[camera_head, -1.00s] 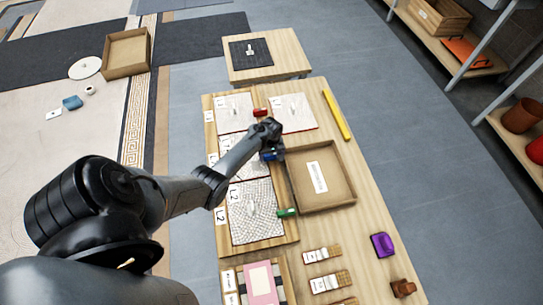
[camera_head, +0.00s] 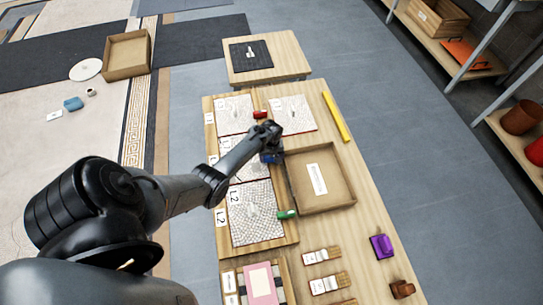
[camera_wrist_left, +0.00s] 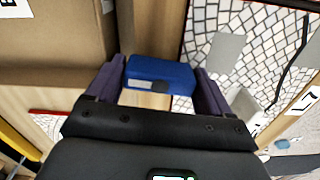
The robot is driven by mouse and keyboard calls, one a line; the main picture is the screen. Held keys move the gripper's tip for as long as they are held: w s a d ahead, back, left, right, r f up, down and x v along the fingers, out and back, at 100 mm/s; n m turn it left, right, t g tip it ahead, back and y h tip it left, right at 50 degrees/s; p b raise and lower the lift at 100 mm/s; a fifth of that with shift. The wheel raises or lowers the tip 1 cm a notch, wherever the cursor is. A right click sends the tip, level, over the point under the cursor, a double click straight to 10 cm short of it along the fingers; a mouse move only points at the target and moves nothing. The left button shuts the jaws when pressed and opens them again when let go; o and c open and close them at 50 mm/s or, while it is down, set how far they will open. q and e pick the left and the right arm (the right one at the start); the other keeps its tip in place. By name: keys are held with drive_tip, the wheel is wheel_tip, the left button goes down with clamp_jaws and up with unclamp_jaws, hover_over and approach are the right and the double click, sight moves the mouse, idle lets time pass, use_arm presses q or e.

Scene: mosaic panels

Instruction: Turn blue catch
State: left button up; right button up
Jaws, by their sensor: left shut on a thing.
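The blue catch (camera_wrist_left: 160,75) sits between the two fingers of my left gripper (camera_wrist_left: 154,88) in the left wrist view, and the jaws are shut on it. In the head view the gripper (camera_head: 270,152) is at the right edge of the middle mosaic panel (camera_head: 250,168), and the blue catch (camera_head: 268,158) is mostly covered by it. A red catch (camera_head: 261,114) lies by the far panels, and a green catch (camera_head: 286,214) by the near panel marked L2 (camera_head: 254,230). My right gripper is not in view.
A cardboard box (camera_head: 346,168) stands close to the right of the gripper. A yellow bar (camera_head: 337,117), a purple object (camera_head: 381,246) and a brown piece (camera_head: 402,289) lie on the table. A small table (camera_head: 290,55) with a black panel stands beyond.

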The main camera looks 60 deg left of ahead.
use_arm(q)
drive_tip(key=m+p, duration=0.1)
drive_tip(key=m, duration=0.3)
drive_tip(key=shift+r+p, duration=0.1)
drive_tip(key=shift+p, duration=0.3)
drive_tip(key=m, duration=0.4)
drive_tip(key=shift+m+p, duration=0.35)
drive_tip(key=shift+m, duration=0.05)
drive_tip(key=m, duration=0.3)
drive_tip(key=shift+m, duration=2.3)
drive_tip(key=o, duration=0.7)
